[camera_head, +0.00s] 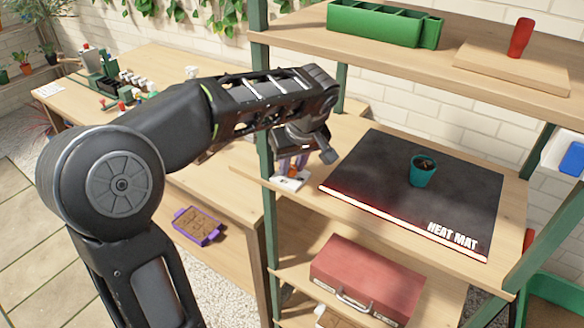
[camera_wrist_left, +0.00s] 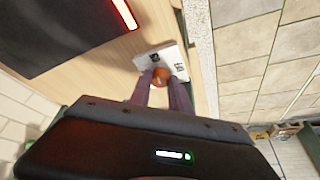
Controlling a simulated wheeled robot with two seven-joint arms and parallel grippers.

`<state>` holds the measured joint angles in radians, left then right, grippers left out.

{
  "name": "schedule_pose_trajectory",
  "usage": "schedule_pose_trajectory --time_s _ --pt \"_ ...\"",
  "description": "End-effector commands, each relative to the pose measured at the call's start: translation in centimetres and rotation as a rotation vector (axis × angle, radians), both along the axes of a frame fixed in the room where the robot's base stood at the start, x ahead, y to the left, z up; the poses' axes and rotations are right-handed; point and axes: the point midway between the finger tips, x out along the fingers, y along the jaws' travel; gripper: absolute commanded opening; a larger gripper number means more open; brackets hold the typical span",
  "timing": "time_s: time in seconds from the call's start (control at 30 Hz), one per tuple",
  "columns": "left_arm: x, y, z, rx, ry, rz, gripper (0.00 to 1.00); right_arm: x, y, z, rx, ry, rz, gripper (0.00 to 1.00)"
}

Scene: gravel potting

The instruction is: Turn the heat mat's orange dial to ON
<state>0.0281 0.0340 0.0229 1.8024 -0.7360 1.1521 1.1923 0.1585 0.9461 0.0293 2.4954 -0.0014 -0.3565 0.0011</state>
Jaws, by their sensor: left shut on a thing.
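The heat mat (camera_head: 360,170) is a black sheet on the middle shelf, with a red glowing strip along its front edge. It also shows in the left wrist view (camera_wrist_left: 55,30). The white control plate (camera_head: 287,184) lies on the shelf left of the mat; dark markings show on it in the left wrist view (camera_wrist_left: 173,54). The orange dial (camera_wrist_left: 160,73) sits on this plate. My left gripper (camera_wrist_left: 160,80) points down and is shut on the dial, one finger on each side. The dial's pointer and the exact label text are too small to read. My right gripper is in neither view.
A teal pot (camera_head: 423,171) stands on the mat. A red toolbox (camera_head: 367,276) is on the shelf below. A green shelf post (camera_head: 264,150) stands close to my left arm. The upper shelf (camera_head: 400,50) holds a green planter (camera_head: 375,22) and a red-handled tool (camera_head: 520,38).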

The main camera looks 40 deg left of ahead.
Motion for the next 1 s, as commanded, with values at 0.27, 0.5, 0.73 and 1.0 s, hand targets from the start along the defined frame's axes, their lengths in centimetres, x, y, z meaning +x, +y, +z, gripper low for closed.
schedule_pose_trajectory --time_s 0.27,0.5,0.73,1.0 --pt "0.26 -0.05 0.04 0.003 -0.005 0.236 0.00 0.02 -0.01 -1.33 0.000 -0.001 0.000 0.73" --pt "0.23 -0.02 0.12 0.003 -0.005 0.238 0.00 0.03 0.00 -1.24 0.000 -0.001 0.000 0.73" --pt "0.20 -0.03 0.08 0.002 -0.004 0.236 0.32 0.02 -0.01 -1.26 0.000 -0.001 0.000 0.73" --pt "0.18 -0.04 0.04 0.002 -0.002 0.235 0.32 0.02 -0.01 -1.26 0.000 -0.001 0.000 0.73"
